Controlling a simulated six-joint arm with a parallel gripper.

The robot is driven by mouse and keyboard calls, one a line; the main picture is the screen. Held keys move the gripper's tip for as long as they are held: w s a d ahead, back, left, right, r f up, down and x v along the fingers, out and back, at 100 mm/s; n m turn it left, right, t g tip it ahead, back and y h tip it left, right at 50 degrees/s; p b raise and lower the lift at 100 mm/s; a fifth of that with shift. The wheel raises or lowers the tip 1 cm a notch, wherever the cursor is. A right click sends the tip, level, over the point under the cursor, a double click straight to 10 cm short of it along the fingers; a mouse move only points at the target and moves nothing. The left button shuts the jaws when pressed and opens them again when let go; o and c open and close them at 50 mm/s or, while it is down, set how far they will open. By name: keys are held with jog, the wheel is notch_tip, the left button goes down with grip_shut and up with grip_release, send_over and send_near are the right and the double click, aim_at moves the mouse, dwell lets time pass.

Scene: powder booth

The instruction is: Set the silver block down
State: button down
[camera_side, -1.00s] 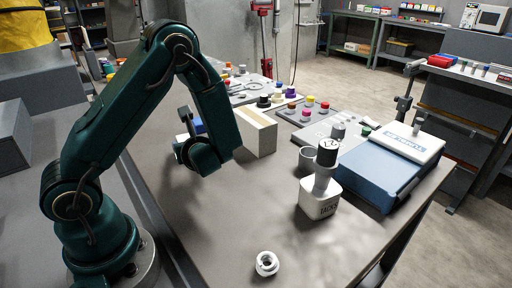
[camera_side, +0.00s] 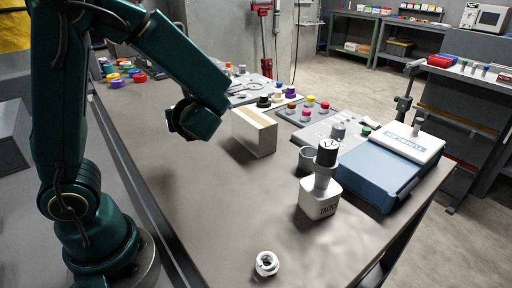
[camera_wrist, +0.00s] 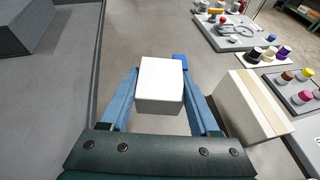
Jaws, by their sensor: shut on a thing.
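The silver block (camera_wrist: 160,86), pale and almost white here, sits between the two blue fingers of my gripper (camera_wrist: 158,70) in the wrist view. The fingers are shut on its left and right sides. The block appears held above the grey table, though the height of the gap is hard to tell. In the side view, the green wrist hangs over the table left of the cream box. The fingers and the block are hidden behind it there.
A cream box (camera_side: 254,133) stands close to the right of my wrist, also at right in the wrist view (camera_wrist: 245,105). A white jar (camera_side: 319,200), a blue case (camera_side: 375,172) and a white ring (camera_side: 267,264) are farther right and nearer. Bare table (camera_side: 215,205) lies in front.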

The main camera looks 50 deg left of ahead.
jog(key=d+m+t, duration=0.1)
jog(key=d+t, duration=0.1)
jog(key=d, duration=0.2)
send_over(251, 184)
jog(key=shift+m+h, duration=0.3)
notch_tip(251, 184, down, 6)
jog(key=shift+a+f, duration=0.1)
jog(key=shift+f, duration=2.15)
jog(key=shift+f, duration=0.15)
jog(key=shift+c, duration=0.6)
grip_release()
